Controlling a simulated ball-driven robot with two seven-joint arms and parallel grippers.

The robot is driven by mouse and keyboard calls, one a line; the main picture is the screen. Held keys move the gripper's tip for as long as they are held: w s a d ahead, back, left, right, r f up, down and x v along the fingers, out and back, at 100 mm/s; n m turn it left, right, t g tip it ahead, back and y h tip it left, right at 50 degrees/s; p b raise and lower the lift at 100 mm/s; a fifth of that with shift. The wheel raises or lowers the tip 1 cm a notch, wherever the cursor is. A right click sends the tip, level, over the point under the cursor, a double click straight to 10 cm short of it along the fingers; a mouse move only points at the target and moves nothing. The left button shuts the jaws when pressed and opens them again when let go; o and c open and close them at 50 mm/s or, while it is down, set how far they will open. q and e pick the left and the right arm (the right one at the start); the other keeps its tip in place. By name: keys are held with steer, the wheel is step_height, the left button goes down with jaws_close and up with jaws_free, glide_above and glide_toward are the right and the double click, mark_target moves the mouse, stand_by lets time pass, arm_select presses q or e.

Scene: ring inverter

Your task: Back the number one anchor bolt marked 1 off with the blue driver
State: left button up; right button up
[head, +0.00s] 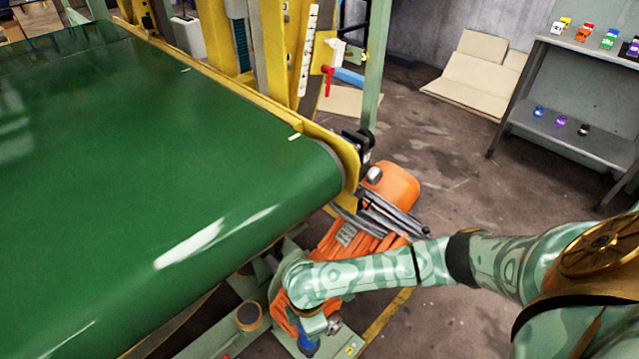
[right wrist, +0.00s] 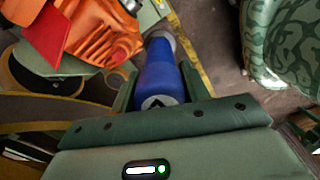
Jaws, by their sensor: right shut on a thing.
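The blue driver (head: 308,344) is below my right gripper (head: 312,326) at the bottom of the head view, beside the base of the orange motor. In the right wrist view the blue driver (right wrist: 160,72) stands between the two fingers of my right gripper (right wrist: 158,85), which is shut on it. Its far end points down towards the green base plate (right wrist: 152,12). The anchor bolt marked 1 cannot be made out; the driver and gripper cover that spot. A small yellow label (head: 350,350) is on the plate, its mark too small to read. My left gripper is not in view.
The green conveyor belt (head: 150,170) with a yellow frame fills the left. A grey shelf (head: 570,140) with small coloured items stands at back right. The floor between is clear.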

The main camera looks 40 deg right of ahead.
arm_select(q)
steer(key=b, duration=0.2)
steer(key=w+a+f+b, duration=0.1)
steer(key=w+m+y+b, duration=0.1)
steer(key=b, duration=0.1)
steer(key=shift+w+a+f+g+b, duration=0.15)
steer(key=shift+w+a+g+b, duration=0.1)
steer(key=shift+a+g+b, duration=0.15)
arm_select(e)
steer(key=s+d+f+n, duration=0.1)
steer(key=d+f+n, duration=0.1)
steer(key=f+n, duration=0.4)
steer(key=s+d+f+n, duration=0.2)
steer(key=f+n, duration=0.5)
steer(key=f, duration=0.4)
steer(key=shift+s+f, duration=0.15)
steer(key=shift+f, duration=0.2)
arm_select(q)
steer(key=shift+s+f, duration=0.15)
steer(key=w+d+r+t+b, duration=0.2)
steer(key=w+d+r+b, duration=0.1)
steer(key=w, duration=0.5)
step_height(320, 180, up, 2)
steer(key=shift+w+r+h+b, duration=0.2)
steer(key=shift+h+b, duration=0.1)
steer(key=shift+b, duration=0.3)
arm_select(e)
step_height(320, 180, down, 6)
